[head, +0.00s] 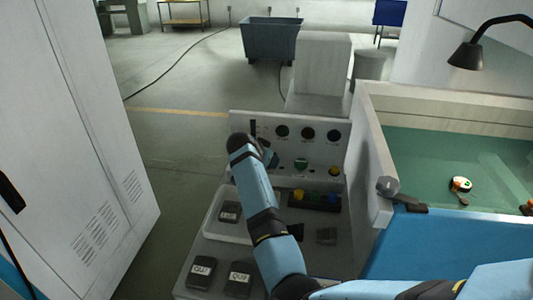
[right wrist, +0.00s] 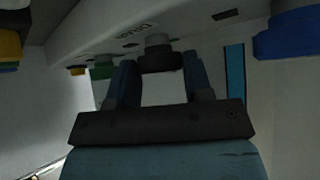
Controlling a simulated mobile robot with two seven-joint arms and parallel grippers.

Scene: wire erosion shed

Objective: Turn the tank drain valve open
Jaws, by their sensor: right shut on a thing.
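The upright face of the grey control panel (head: 318,153) carries dark round knobs and coloured buttons. In the right wrist view a dark knob (right wrist: 158,50) sticks out of the panel beside a small printed label, upside down and hard to read. My right gripper (right wrist: 160,63) is shut on this knob, one finger on each side. In the head view my right arm reaches the panel's left part, and my right gripper (head: 268,157) is mostly hidden behind its own wrist. My left gripper is out of view.
A tank of green liquid (head: 430,150) stands right of the panel, with a grey ball-like fitting (head: 388,187) at its corner. A tall cabinet (head: 75,130) stands at left.

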